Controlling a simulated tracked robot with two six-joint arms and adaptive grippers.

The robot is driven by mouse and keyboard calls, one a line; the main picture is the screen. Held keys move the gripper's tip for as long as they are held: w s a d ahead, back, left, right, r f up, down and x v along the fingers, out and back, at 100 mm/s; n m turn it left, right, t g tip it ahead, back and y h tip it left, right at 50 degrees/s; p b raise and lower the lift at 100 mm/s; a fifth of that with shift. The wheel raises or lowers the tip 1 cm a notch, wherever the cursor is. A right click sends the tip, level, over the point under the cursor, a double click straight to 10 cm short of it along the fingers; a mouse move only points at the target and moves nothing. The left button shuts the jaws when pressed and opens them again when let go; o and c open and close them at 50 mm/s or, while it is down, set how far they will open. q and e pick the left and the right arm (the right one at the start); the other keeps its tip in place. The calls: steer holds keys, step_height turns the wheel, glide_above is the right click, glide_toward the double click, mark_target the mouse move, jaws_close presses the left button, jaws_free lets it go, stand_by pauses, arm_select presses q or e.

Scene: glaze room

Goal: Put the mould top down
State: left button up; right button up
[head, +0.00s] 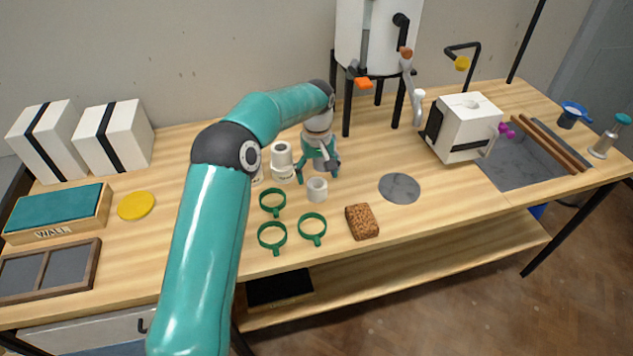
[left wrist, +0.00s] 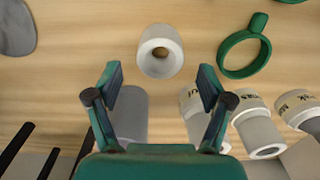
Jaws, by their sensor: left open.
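My left gripper (head: 320,171) is open and empty above the middle of the bench. Another pale cylinder (left wrist: 131,110) is partly hidden behind one finger. No piece is clearly recognisable as the mould top. Two white blocks with black bands, one (head: 47,143) and another (head: 113,137), stand at the back left. My right gripper is not seen.
Labelled white cylinders (head: 282,160) stand close to the gripper. Several green rings (head: 271,237), a brown sponge (head: 361,222) and a grey disc (head: 399,188) lie nearby. A white tank (head: 378,40) stands behind, and a white box (head: 467,125) to the right.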

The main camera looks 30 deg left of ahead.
arm_select(q)
step_height(320, 180, up, 8)
stand_by(0.6)
